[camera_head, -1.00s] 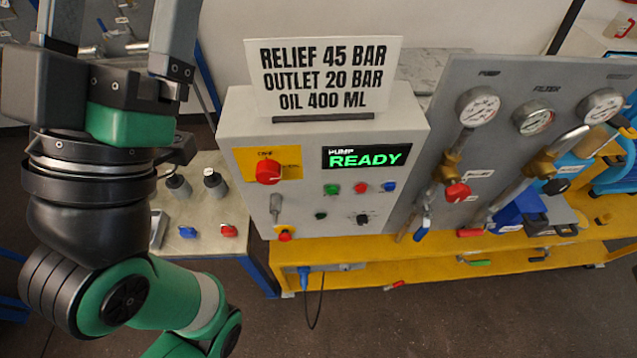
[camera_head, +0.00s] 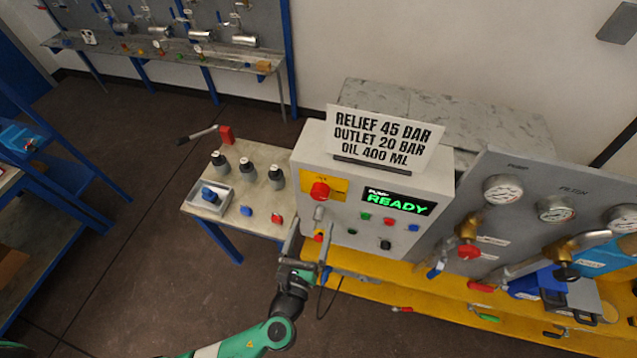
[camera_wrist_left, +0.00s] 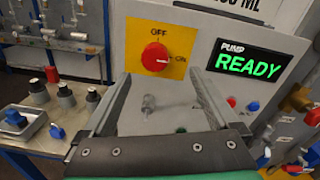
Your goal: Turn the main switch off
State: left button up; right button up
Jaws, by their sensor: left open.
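The main switch (camera_head: 320,191) is a red rotary knob on a yellow plate on the front of the grey control box. In the left wrist view the red knob (camera_wrist_left: 155,57) has OFF printed above it and ON at its right. My left gripper (camera_head: 309,240) is open and empty in front of the box, below the knob. In the left wrist view its two fingers (camera_wrist_left: 161,80) spread on either side below the knob, apart from it. My right gripper is not in view.
A grey lever (camera_wrist_left: 148,104) shows between my fingers, below the knob. The lit PUMP READY display (camera_head: 398,201) and small buttons are right of the switch. A sign (camera_head: 385,138) stands on top. A side table (camera_head: 235,198) with bottles is at left; gauges and pipes are at right.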

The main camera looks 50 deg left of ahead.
aim_at(318, 197)
pick_arm(q)
jog(key=w+a+m, duration=0.1)
jog(key=w+a, duration=0.1)
jog(key=w+a+m, duration=0.1)
jog(key=w+a, duration=0.1)
jog(key=w, duration=0.1)
jog(key=w+a+f+m, duration=0.1)
jog(key=w, duration=0.2)
jog(key=shift+a, duration=0.4)
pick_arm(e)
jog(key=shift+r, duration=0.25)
pick_arm(q)
jog(key=shift+c, duration=0.3)
jog(key=c, duration=1.3)
